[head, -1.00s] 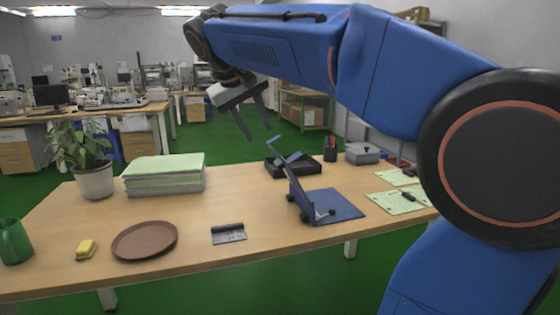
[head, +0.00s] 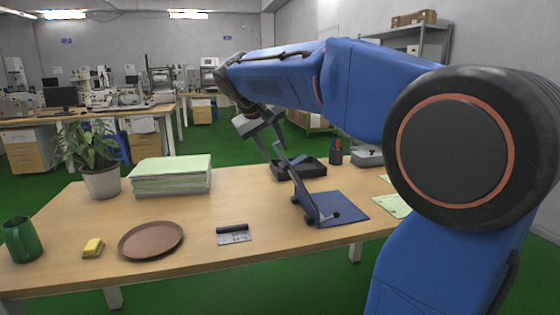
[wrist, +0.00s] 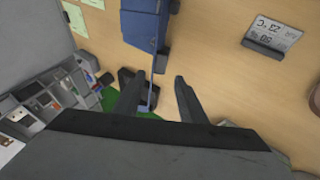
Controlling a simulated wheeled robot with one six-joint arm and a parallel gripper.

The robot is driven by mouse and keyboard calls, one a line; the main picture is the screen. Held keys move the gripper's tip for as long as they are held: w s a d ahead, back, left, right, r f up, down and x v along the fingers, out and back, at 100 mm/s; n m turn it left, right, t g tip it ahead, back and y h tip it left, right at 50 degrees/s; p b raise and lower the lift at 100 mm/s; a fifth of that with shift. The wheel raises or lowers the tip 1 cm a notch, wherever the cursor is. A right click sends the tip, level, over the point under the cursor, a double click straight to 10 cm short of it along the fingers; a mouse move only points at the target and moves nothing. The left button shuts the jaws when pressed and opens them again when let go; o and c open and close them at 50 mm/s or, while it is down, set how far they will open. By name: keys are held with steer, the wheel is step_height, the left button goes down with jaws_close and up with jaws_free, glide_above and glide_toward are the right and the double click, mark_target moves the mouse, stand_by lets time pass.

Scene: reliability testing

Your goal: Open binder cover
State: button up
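The blue binder lies at the table's front right in the head view, with its flat part (head: 342,206) on the tabletop. Its cover (head: 304,198) stands steeply up at the left, tilted, with a thin lighter-blue handle (head: 281,158) at its top. Dark knobs sit at the cover's lower edge. My gripper (head: 275,156) is open and empty, fingers pointing down at the handle. In the wrist view, the handle (wrist: 150,96) shows between the open fingers (wrist: 159,79), closer to the left one. I cannot tell whether a finger touches it. The binder (wrist: 138,24) is partly cut off there.
A black tray (head: 312,170) and a pen cup (head: 335,154) stand behind the binder. A small display stand (head: 234,235), a brown plate (head: 151,240), a yellow sponge (head: 93,248), a green mug (head: 22,240), a paper stack (head: 171,178) and a potted plant (head: 98,170) are to the left.

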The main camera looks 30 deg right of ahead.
mark_target(282, 163)
steer(key=shift+x, duration=2.95)
steer(key=shift+d, duration=0.1)
jaws_close()
